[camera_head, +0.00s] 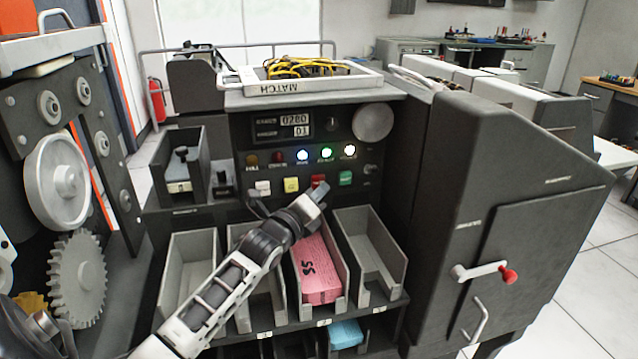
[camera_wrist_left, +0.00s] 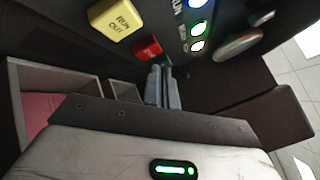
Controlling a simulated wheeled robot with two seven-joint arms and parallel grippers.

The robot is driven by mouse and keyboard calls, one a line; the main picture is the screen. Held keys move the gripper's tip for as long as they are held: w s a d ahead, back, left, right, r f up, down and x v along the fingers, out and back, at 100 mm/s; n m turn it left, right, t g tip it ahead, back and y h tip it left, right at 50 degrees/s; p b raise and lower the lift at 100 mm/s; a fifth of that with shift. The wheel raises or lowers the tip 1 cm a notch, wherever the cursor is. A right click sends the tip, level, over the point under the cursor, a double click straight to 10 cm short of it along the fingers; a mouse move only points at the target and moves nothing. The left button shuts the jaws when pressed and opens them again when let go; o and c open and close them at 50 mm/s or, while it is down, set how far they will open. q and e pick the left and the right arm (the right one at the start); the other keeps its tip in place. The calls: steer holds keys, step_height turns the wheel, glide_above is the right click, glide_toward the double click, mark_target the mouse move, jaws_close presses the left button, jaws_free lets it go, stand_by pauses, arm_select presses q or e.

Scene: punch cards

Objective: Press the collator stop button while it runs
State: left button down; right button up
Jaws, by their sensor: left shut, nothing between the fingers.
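The collator (camera_head: 375,200) is a dark machine with a button panel, and its counter (camera_head: 294,119) reads 0280 over 01. A red button (camera_head: 318,179) sits on the panel between a yellow and a green one; it also shows in the left wrist view (camera_wrist_left: 147,47). Its label is not readable. My left gripper (camera_head: 319,189) is shut and empty, its tips just below the red button. In the left wrist view the fingers (camera_wrist_left: 163,84) point at the panel beside it; I cannot tell whether they touch. My right gripper is not in view.
A yellow RUN OUT button (camera_wrist_left: 115,18) and a green button (camera_head: 345,178) flank the red one. Blue, green and white lamps (camera_head: 326,153) glow above. Below are grey pockets (camera_head: 372,252), one with pink cards (camera_head: 318,268). A red-knobbed crank (camera_head: 483,271) sticks out at right.

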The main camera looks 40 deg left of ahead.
arm_select(q)
steer(key=shift+w+a, duration=0.3)
steer(key=shift+w+a, duration=0.35)
steer(key=shift+a, duration=0.1)
stand_by(0.9)
stand_by(0.4)
steer(key=shift+s+d+p, duration=0.4)
steer(key=shift+s+d, duration=0.25)
steer(key=shift+d, duration=0.1)
steer(key=shift+s+d+p, duration=1.15)
steer(key=shift+s+d, duration=0.5)
steer(key=shift+d, duration=0.25)
